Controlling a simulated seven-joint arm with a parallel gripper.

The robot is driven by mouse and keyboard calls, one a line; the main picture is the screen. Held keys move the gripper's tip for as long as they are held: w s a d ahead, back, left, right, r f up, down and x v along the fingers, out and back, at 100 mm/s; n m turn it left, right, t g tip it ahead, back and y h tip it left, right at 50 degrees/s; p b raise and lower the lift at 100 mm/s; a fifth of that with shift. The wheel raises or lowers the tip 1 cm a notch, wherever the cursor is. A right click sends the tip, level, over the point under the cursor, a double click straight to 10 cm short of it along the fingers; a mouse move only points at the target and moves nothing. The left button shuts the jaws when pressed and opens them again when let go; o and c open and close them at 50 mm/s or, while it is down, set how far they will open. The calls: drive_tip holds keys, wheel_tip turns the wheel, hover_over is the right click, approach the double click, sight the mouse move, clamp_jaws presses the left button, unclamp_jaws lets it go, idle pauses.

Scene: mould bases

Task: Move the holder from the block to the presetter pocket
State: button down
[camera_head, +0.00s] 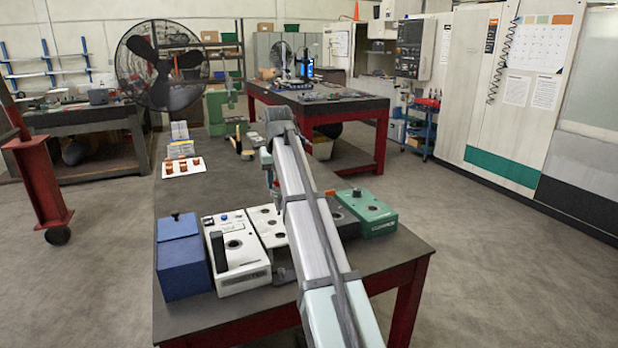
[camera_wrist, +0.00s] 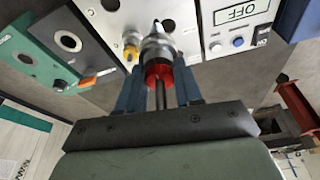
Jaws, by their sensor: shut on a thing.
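My gripper (camera_wrist: 159,88) has its blue fingers shut on a holder (camera_wrist: 158,50) with a red collar and a silver metal body. The holder's tip points at the white block (camera_wrist: 185,14), which has round holes. I cannot tell whether the tip is in a hole or above the face. A smaller yellow-collared piece (camera_wrist: 130,50) is beside it. The white unit (camera_wrist: 215,20) with an "OFF" display is beside the block; its dark round pocket shows in the head view (camera_head: 234,244). I cannot tell for sure which unit is the presetter. My arm hides much of the block in the head view.
A white tray (camera_head: 183,167) with copper-coloured pieces lies farther back. Bare dark tabletop (camera_head: 215,185) lies between.

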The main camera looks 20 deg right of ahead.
drive_tip(key=s+a+r+n+y, duration=0.1)
drive_tip(key=s+a+n, duration=0.25)
drive_tip(key=a, duration=1.15)
wheel_tip(320, 180, down, 12)
drive_tip(key=shift+w+a, duration=0.2)
drive_tip(key=shift+w, duration=0.1)
idle(0.4)
drive_tip(key=shift+f+n, duration=0.1)
drive_tip(key=shift+n, duration=0.15)
drive_tip(key=c, duration=0.7)
unclamp_jaws()
drive_tip(key=shift+o, duration=0.2)
drive_tip(key=v, duration=1.4)
drive_tip(key=shift+f, duration=0.1)
